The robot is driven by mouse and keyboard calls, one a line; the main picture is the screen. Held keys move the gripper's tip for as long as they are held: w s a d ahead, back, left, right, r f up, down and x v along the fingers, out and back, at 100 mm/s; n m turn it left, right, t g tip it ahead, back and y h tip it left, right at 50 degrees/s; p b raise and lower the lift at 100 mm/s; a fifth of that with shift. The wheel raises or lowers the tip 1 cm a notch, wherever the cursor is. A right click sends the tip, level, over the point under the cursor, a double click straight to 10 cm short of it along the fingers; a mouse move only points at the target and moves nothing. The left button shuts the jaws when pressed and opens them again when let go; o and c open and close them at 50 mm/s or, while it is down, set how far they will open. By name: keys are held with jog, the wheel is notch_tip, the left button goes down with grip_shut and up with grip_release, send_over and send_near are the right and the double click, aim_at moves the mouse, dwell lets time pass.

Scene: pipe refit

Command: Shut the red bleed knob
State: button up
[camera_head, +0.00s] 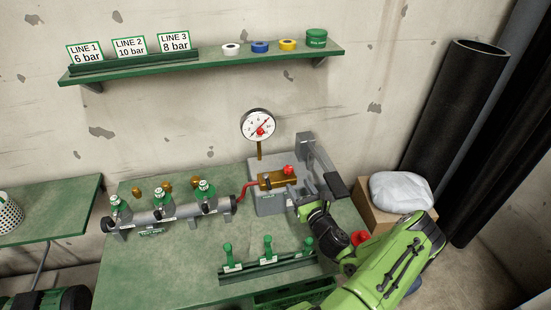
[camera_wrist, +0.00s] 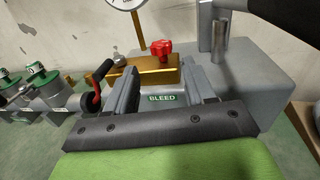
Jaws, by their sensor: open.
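The red bleed knob (camera_wrist: 162,48) sits on top of a brass block (camera_wrist: 150,70) on the grey pump unit, above a green BLEED label (camera_wrist: 162,98). In the head view the red knob (camera_head: 288,170) is at the right end of the brass block (camera_head: 275,181). My gripper (camera_wrist: 165,85) is open and empty. In the wrist view its two fingers point toward the brass block, one on each side of the label, with the knob beyond and between them. In the head view my gripper (camera_head: 304,203) is just in front of the unit, its fingertips partly hidden.
A pressure gauge (camera_head: 258,125) rises behind the brass block. A red hose joins the unit to a grey manifold (camera_head: 170,214) at left. A green rack (camera_head: 268,265) with several green handles stands in front. A cardboard box (camera_head: 372,207) is at right.

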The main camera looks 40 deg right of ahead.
aim_at(287, 168)
jog(key=x, duration=1.1)
jog(key=shift+w+d+r, duration=0.1)
jog(key=shift+w+d, duration=0.1)
jog(key=shift+w, duration=0.05)
jog(key=c, duration=0.8)
jog(key=shift+n+y, duration=0.3)
jog(key=n+y+b, duration=0.1)
jog(key=y, duration=0.1)
jog(key=n+t+y+b, duration=0.1)
jog(key=y+b, duration=0.1)
jog(key=shift+a+f+n+y+b, duration=0.2)
jog(key=shift+f+n+y+b, duration=0.1)
jog(key=shift+n, duration=0.1)
jog(key=n+y+b, duration=0.1)
jog(key=y+b, duration=0.1)
jog(key=n+y+b, duration=0.1)
jog(key=y, duration=0.1)
jog(key=shift+a+r+n, duration=0.15)
jog(key=shift+a+n, duration=0.1)
jog(key=shift+n, duration=0.05)
